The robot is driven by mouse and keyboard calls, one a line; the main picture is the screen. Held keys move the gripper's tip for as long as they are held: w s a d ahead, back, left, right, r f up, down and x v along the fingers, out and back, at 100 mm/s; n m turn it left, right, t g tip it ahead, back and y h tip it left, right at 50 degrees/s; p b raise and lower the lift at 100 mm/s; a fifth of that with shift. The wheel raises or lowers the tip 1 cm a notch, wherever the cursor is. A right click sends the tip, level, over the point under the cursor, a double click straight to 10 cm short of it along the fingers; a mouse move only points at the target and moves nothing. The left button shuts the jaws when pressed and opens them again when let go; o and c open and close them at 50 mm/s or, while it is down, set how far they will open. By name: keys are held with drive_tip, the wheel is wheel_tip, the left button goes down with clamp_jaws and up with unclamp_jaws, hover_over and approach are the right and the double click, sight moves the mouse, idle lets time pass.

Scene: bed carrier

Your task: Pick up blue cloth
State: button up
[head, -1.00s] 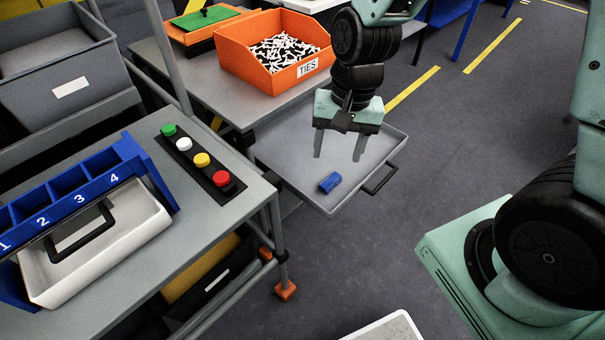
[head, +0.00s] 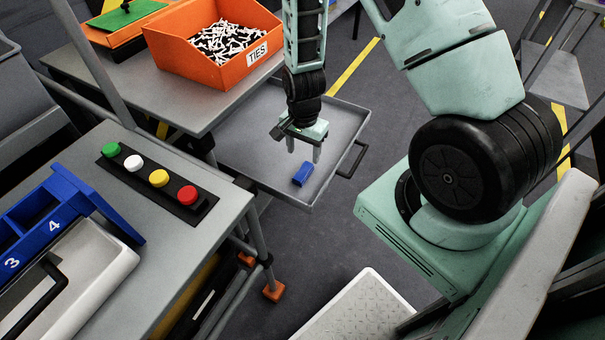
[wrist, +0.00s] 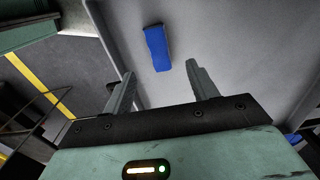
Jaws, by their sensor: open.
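The blue cloth (head: 303,175) is a small folded blue piece lying on the floor of the grey tray (head: 338,118), near the tray's front corner. My gripper (head: 303,157) is over the tray, pointing down, with its fingers apart and nothing between them. In the head view its fingertips appear just above and behind the cloth. In the wrist view the cloth (wrist: 157,47) lies beyond the fingertips of my gripper (wrist: 160,78), roughly in line with the gap between them. The cloth is fully visible and untouched.
An orange bin labelled TIES (head: 215,45) stands on the grey bench behind the tray. A black strip with coloured buttons (head: 158,178) and a blue numbered rack (head: 50,222) are on the left table. The tray has raised walls and a black handle (head: 353,160).

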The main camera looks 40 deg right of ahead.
sight(303, 171)
drive_tip(key=shift+s+a+f, duration=0.1)
drive_tip(key=shift+a+f, duration=0.05)
drive_tip(key=shift+f, duration=3.45)
drive_tip(key=c, duration=1.1)
